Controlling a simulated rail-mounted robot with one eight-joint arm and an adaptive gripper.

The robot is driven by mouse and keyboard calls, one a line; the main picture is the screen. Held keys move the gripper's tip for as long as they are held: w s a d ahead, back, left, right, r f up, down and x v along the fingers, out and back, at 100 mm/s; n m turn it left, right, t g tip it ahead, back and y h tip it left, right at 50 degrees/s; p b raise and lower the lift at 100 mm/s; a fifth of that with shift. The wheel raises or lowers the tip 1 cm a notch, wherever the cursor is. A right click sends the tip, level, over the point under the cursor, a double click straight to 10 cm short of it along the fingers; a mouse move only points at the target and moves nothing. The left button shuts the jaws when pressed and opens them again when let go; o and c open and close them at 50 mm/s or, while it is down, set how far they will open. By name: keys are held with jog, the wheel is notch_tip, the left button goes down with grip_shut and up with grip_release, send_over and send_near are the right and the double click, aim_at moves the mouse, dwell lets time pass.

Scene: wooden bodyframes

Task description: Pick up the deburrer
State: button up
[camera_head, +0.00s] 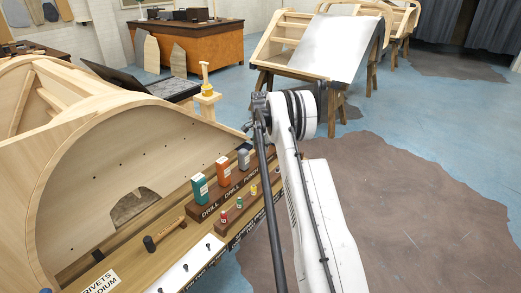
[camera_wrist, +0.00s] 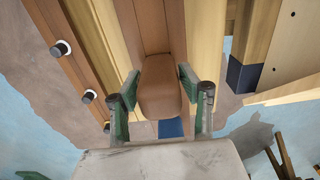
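I cannot clearly make out the deburrer in either view. My gripper (camera_wrist: 158,84) is open in the wrist view, its two green-sided fingers apart. The rounded end of a brown wooden block (camera_wrist: 161,88) shows between the fingers, with a gap on each side. I cannot tell how far the block is from the fingertips. In the head view my arm stands in front of the right end of the workbench, and I cannot make out the gripper there.
The bench holds a labelled tool rack with green (camera_head: 200,188), orange (camera_head: 223,171) and grey (camera_head: 243,158) containers. A hammer (camera_head: 165,236) lies in front. A large curved wooden frame (camera_head: 60,130) stands at left. A dark-topped wooden desk (camera_head: 190,45) stands behind. Floor at right (camera_head: 420,200) is clear.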

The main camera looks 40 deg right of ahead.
grip_shut()
notch_tip(320, 180, up, 10)
jog(key=shift+r, duration=0.1)
notch_tip(320, 180, up, 6)
jog(key=shift+s+f+p, duration=0.1)
jog(key=shift+p, duration=0.7)
